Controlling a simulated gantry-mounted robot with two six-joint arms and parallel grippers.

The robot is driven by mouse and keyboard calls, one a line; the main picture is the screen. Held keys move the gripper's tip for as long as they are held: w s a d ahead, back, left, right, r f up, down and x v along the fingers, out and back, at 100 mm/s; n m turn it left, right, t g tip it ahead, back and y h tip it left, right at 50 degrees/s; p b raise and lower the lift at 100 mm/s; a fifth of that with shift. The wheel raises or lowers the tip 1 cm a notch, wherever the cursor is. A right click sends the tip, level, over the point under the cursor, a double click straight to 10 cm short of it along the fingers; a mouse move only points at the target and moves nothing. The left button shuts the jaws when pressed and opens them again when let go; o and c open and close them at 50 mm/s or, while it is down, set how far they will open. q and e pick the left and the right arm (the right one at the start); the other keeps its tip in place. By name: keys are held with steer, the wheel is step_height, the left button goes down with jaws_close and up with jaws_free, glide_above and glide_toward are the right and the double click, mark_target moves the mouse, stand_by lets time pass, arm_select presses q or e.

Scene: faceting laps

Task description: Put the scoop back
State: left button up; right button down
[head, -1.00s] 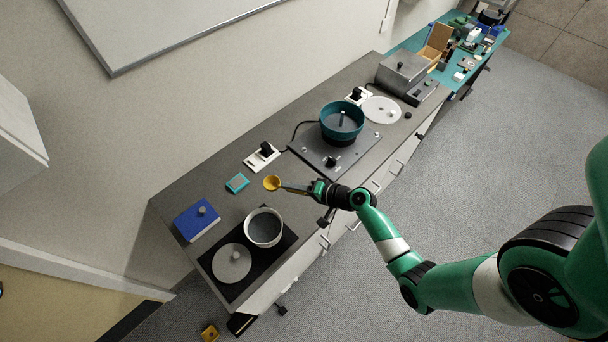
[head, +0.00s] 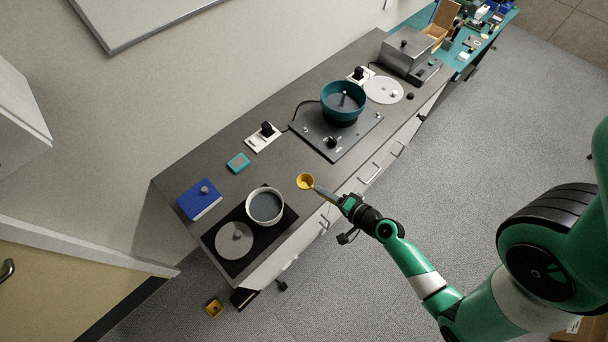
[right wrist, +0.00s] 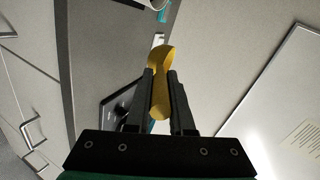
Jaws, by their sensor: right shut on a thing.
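The scoop (head: 306,181) has a yellow bowl and a handle. My right gripper (head: 341,200) is shut on its handle and holds it out over the front part of the counter, to the right of the white pot. In the right wrist view the yellow scoop (right wrist: 161,75) lies between the two black fingers (right wrist: 161,95) and points away from the gripper. My left gripper is not in view.
A white pot (head: 251,207) with dark contents and a grey disc (head: 234,241) stand on a black mat at the counter's left end. A blue box (head: 199,204), a teal device (head: 238,163) and a teal bowl machine (head: 343,116) stand nearby. Bare counter (head: 290,155) lies between them.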

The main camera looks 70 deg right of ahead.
steer(key=w+d+f+b, duration=0.1)
steer(key=w+d+f, duration=0.1)
steer(key=d, duration=0.1)
steer(key=w+d+f+b, duration=0.2)
steer(key=f, duration=0.1)
steer(key=w+d+f+b, duration=0.1)
steer(key=w+d+f, duration=0.2)
steer(key=shift+d+f+b, duration=0.2)
steer(key=shift+d+b, duration=0.1)
steer(key=shift+b, duration=0.1)
steer(key=shift+w+d, duration=0.15)
steer(key=shift+w+d+f+b, duration=0.15)
steer(key=shift+f+b, duration=0.95)
steer(key=shift+f, duration=0.7)
steer(key=shift+f, duration=0.15)
steer(key=c, duration=1.2)
jaws_free()
steer(key=shift+c, duration=0.2)
steer(key=o, duration=0.5)
steer(key=shift+c, duration=0.2)
